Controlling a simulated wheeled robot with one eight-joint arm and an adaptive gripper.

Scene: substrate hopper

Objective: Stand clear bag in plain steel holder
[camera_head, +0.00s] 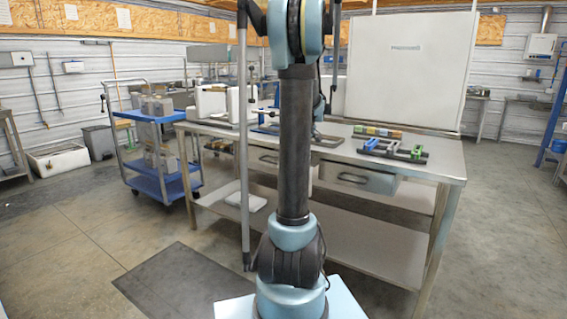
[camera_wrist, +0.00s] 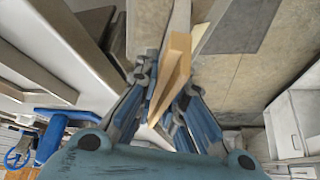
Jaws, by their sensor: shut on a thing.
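In the wrist view my gripper (camera_wrist: 166,88) is shut on a long, narrow tan piece (camera_wrist: 178,62) between its blue fingers. I cannot tell whether this piece is the clear bag. In the head view the gripper does not clearly show, and my arm covers the middle of the picture. On the steel workbench (camera_head: 440,165), low dark racks (camera_head: 395,152) with blue and green parts lie at the right. A flat grey frame (camera_head: 328,140) lies partly behind my arm. I cannot tell which of these is the plain steel holder.
A white unit (camera_head: 212,102) stands on the bench's left end, and a tall white panel (camera_head: 410,70) rises behind the bench. A blue cart (camera_head: 160,185) with grey items stands to the left. A grey drawer (camera_head: 365,178) hangs under the bench. Floor at the right is clear.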

